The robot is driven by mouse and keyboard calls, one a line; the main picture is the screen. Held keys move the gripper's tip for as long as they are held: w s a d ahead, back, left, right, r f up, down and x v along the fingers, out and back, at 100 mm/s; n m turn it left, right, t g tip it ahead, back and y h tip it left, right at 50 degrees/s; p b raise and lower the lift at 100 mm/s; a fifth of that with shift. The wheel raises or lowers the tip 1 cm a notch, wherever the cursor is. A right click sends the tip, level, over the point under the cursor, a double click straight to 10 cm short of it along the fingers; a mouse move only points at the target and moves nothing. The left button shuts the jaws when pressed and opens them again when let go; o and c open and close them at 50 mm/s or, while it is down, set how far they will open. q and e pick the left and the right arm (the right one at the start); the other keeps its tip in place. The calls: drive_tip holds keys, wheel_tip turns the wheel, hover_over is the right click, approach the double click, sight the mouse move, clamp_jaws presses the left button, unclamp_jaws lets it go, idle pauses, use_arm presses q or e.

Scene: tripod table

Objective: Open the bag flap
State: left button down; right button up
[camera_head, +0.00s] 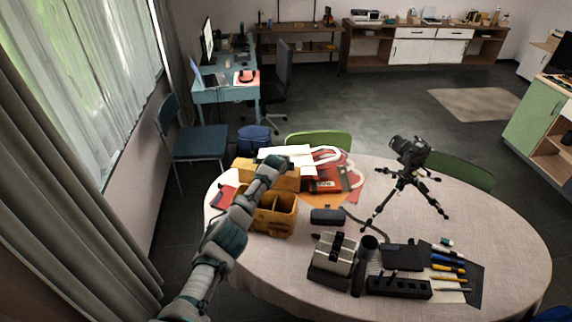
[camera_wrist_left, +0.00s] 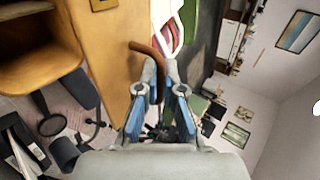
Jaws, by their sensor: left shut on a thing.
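The tan bag (camera_head: 272,224) stands at the left of the round table with its open compartments showing. Its flap (camera_head: 287,181) is raised at the far side, behind the compartments. In the left wrist view the flap (camera_wrist_left: 108,62) is a broad tan panel, with a brown curved tab (camera_wrist_left: 143,49) at its edge. My left gripper (camera_wrist_left: 161,72) is shut on this tab, its fingertips at the flap's edge. In the head view my left gripper (camera_head: 274,161) is over the far part of the bag and hides part of the flap. My right gripper is not in view.
A red-and-white bag (camera_head: 328,180) lies just right of the flap. A dark case (camera_head: 327,216) is right of the tan bag. A camera on a tripod (camera_head: 408,180) stands farther right. A printer-like box (camera_head: 333,256) and pens (camera_head: 448,268) fill the front.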

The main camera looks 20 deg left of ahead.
use_arm(q)
drive_tip(key=shift+s+f, duration=0.1)
drive_tip(key=c, duration=1.6)
unclamp_jaws()
drive_tip(key=shift+d, duration=0.1)
drive_tip(key=shift+s+r, duration=0.25)
drive_tip(key=shift+r, duration=0.15)
drive_tip(key=v, duration=1)
drive_tip(key=shift+s+r, duration=0.15)
drive_tip(key=shift+s, duration=0.25)
drive_tip(key=shift+d, duration=0.1)
